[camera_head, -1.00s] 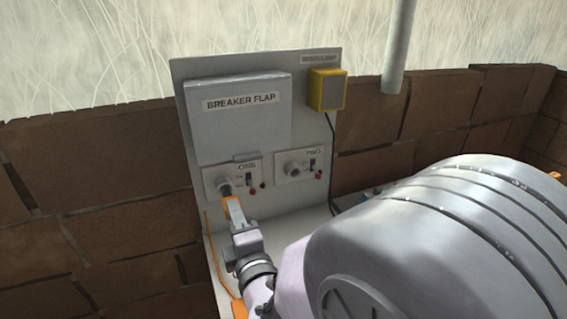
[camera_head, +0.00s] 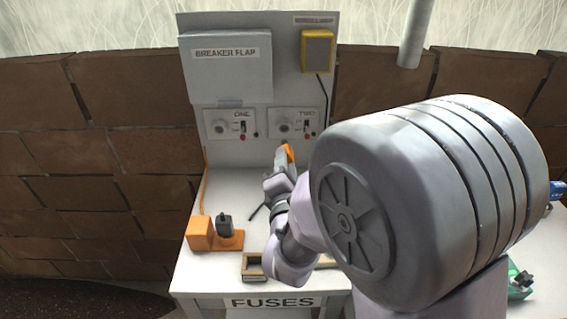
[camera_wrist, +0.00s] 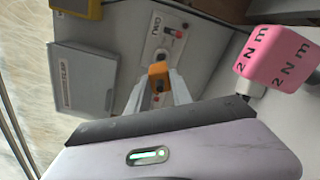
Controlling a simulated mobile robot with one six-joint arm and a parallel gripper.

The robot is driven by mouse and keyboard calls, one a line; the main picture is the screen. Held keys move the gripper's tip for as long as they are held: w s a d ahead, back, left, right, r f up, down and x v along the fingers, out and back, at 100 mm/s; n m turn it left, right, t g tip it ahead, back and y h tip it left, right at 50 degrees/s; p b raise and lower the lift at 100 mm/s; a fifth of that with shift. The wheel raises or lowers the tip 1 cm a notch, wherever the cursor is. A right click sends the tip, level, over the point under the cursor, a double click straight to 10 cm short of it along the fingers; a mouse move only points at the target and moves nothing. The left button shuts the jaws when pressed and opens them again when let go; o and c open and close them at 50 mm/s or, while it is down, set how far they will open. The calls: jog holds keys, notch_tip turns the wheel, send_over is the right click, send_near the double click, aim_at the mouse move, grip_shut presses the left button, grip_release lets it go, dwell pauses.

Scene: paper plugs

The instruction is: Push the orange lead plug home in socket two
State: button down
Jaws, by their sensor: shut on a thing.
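My gripper (camera_head: 284,158) is shut on the orange lead plug (camera_head: 289,153) in front of the grey panel, a little below socket two (camera_head: 293,124). In the wrist view the orange plug (camera_wrist: 158,75) sits between the fingertips (camera_wrist: 168,92), with the panel behind it. The plug looks apart from socket two; its front end is hidden. Socket two has a round grey inlet, a small black switch and a red button, and also shows in the wrist view (camera_wrist: 168,40). Socket one (camera_head: 231,124) is to its left.
The breaker flap (camera_head: 228,88) is above the sockets. A yellow box (camera_head: 317,52) hangs at the upper right with a black cable. An orange block with a black part (camera_head: 202,234) and a wooden frame (camera_head: 252,273) are on the shelf. The wrist view shows a pink block (camera_wrist: 275,55).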

aim_at(285, 142)
jog(key=shift+w, duration=2.9)
jog(key=shift+f+b, duration=0.25)
jog(key=shift+b, duration=0.15)
jog(key=shift+w, duration=1.8)
jog(key=c, duration=1.1)
grip_release()
jog(key=shift+o, duration=0.2)
